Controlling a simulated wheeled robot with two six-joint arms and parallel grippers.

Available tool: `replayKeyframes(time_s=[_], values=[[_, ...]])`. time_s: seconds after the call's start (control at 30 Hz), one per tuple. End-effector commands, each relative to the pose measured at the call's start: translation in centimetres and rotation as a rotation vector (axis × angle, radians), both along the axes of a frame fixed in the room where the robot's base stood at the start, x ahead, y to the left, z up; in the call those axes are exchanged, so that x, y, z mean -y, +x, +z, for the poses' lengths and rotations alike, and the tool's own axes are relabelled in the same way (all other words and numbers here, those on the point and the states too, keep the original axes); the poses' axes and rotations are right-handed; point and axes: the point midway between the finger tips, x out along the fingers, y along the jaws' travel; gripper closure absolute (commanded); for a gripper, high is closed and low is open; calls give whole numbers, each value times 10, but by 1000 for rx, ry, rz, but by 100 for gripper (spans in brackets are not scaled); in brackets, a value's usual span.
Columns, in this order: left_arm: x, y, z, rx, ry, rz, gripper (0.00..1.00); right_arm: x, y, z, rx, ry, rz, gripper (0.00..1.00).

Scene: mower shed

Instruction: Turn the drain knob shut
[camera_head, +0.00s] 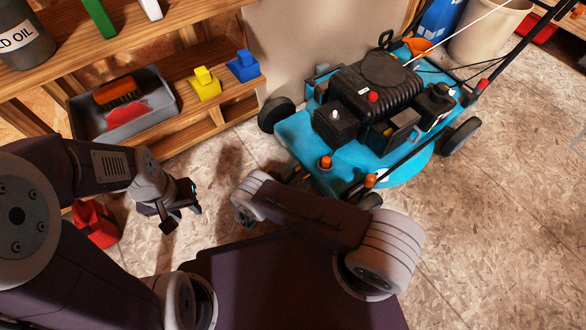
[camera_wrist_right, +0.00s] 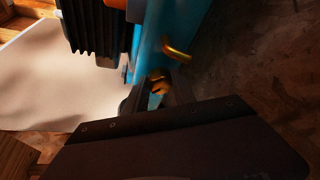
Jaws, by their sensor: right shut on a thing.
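The blue mower (camera_head: 300,140) stands at the upper middle in the head view. In the right wrist view, a brass drain knob (camera_wrist_right: 158,86) sits low on the mower's blue side, below a curved brass spout (camera_wrist_right: 177,50). My right gripper (camera_wrist_right: 157,95) is shut on the knob, with its dark fingers on either side of it. In the head view, the knob and right fingertips are hidden behind my right arm and the mower's near edge. My left gripper (camera_head: 182,208) is open and empty above the floor, left of my right arm.
A wooden shelf at left holds a grey tray (camera_head: 150,128) with a brush (camera_head: 117,92), plus yellow (camera_head: 205,84) and blue (camera_head: 243,66) blocks. A red container (camera_head: 96,224) is on the floor below.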

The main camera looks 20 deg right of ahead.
Motion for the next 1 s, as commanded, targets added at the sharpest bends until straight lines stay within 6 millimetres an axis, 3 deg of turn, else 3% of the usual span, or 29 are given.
replayKeyframes(time_s=[0.6, 1.0], values=[[0, 0, -22, 0, 0, 0, 64, 1, -2, -8, 527, 192, -1, 100], [0, 0, -27, 0, 0, 0, 64, 1, -1, -8, 731, 266, -2, 100]])
